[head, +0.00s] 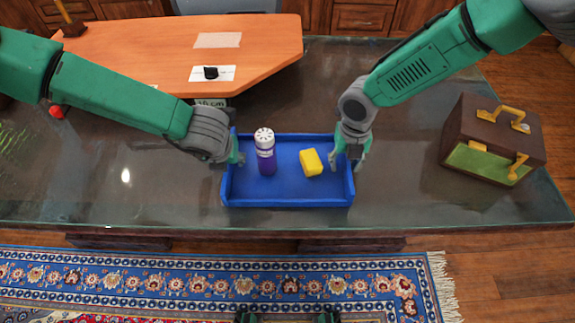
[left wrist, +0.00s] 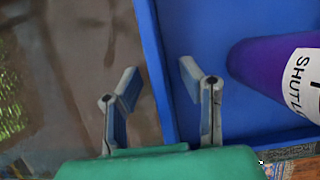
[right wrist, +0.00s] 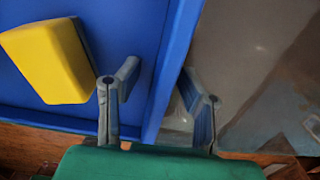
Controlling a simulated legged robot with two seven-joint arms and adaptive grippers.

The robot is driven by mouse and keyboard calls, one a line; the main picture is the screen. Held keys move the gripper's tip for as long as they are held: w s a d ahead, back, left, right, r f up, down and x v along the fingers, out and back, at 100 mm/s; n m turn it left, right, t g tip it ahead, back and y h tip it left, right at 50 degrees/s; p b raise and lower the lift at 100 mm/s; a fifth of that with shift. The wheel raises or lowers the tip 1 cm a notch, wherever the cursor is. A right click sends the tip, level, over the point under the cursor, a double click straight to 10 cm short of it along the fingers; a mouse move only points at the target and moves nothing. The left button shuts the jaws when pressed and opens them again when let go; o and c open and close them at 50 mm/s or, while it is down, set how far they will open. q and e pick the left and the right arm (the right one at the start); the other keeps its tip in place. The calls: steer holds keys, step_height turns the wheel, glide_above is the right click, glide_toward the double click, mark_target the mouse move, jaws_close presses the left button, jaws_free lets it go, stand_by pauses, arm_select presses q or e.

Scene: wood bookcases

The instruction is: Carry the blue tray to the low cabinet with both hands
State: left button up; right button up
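The blue tray (head: 300,201) lies on the dark glossy table, near its front edge. In it stand a purple shuttlecock tube (head: 266,160) with a white lid, at left, and a yellow block (head: 311,162), at right. My left gripper (head: 237,153) is at the tray's left side. In the left wrist view its open fingers (left wrist: 160,73) straddle the tray's left wall (left wrist: 152,60), with gaps visible. My right gripper (head: 348,157) is at the right side. In the right wrist view its open fingers (right wrist: 159,76) straddle the right wall (right wrist: 169,65), also with gaps. Which furniture is the low cabinet is unclear.
A brown case (head: 492,138) with yellow handles stands on the table at right. An orange wooden board (head: 180,50) with a black knob (head: 210,73) lies behind, at left. Wooden drawers (head: 362,17) line the back. A patterned rug (head: 220,285) covers the floor in front.

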arm_select(q)
jaws_close()
arm_select(e)
jaws_close()
arm_select(q)
steer(key=shift+r, duration=0.15)
arm_select(e)
steer(key=shift+r, duration=0.15)
